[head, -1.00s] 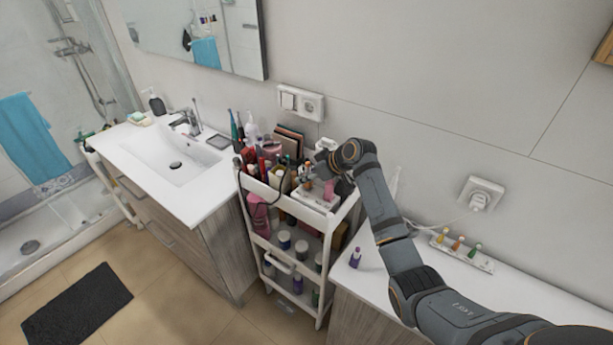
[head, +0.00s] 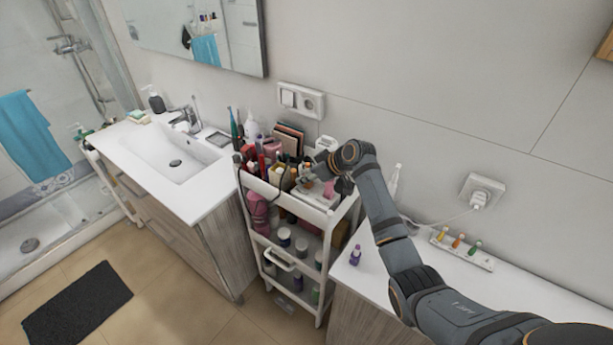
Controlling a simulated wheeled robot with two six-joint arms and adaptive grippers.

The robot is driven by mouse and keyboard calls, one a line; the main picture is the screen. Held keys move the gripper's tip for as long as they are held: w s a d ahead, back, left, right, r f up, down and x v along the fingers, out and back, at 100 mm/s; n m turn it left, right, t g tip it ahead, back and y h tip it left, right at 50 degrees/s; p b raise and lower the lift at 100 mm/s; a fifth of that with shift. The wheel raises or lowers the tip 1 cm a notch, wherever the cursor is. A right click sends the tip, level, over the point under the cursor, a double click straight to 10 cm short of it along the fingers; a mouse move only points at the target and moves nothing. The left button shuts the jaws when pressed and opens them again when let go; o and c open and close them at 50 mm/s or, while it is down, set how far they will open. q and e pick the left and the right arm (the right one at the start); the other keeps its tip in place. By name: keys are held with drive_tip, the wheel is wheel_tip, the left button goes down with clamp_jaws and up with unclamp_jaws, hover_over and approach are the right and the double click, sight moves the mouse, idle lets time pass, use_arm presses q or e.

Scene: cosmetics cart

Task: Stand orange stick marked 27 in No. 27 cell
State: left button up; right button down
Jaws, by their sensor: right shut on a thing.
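My right gripper (head: 307,181) reaches over the top tray of the white cart (head: 345,211) from the right. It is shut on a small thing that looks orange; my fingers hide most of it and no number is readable. Below the fingers is a white holder (head: 318,200) at the tray's right end, with a pink item (head: 329,188) at it. I cannot tell whether the held thing touches the holder or is inside a cell. My left gripper is not in view.
Bottles, tubes and a dark cable crowd the cart's left part. On the right counter stand a purple bottle (head: 355,255) and a white rack (head: 484,263) with a yellow, an orange and a green stick. A white-tipped bottle (head: 394,181) stands behind my arm. The sink (head: 178,158) is left.

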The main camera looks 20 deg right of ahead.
drive_tip(key=shift+f, duration=0.45)
drive_tip(key=shift+s+r, duration=0.1)
drive_tip(key=shift+r+p, duration=0.5)
drive_tip(key=shift+r, duration=0.1)
drive_tip(key=shift+p, duration=0.6)
idle(1.0)
drive_tip(key=shift+f+b, duration=0.45)
drive_tip(key=shift+f, duration=0.2)
drive_tip(key=c, duration=1.1)
unclamp_jaws()
drive_tip(key=shift+o, duration=0.2)
drive_tip(key=v, duration=1.2)
